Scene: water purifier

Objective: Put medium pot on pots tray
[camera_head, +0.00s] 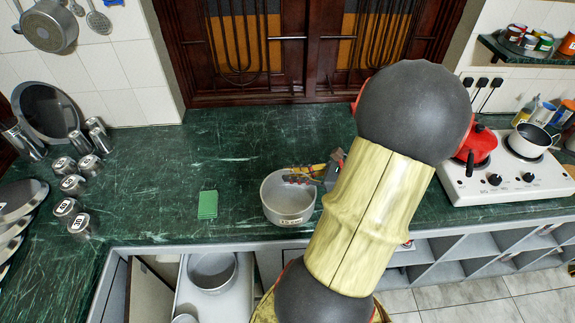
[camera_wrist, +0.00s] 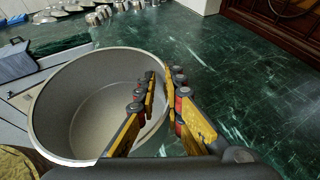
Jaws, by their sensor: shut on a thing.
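A grey metal pot (camera_head: 285,213) with a small label on its front is at the counter's front edge in the head view. My gripper (camera_head: 298,178) is shut on the pot's right rim. In the wrist view the gripper (camera_wrist: 160,88) has one finger inside the pot (camera_wrist: 62,135) and one outside. The pot looks empty and upright. I cannot tell whether its base touches the counter. A pulled-out light tray (camera_head: 236,304), apparently the pots tray, is below the counter to the left. A larger pot (camera_head: 212,284) sits in it, and part of another pot (camera_head: 184,319) shows.
A green sponge-like block (camera_head: 208,204) lies left of the pot. Labelled metal jars (camera_head: 73,185) and plates (camera_head: 15,210) stand at the far left. The middle counter (camera_head: 240,150) is clear.

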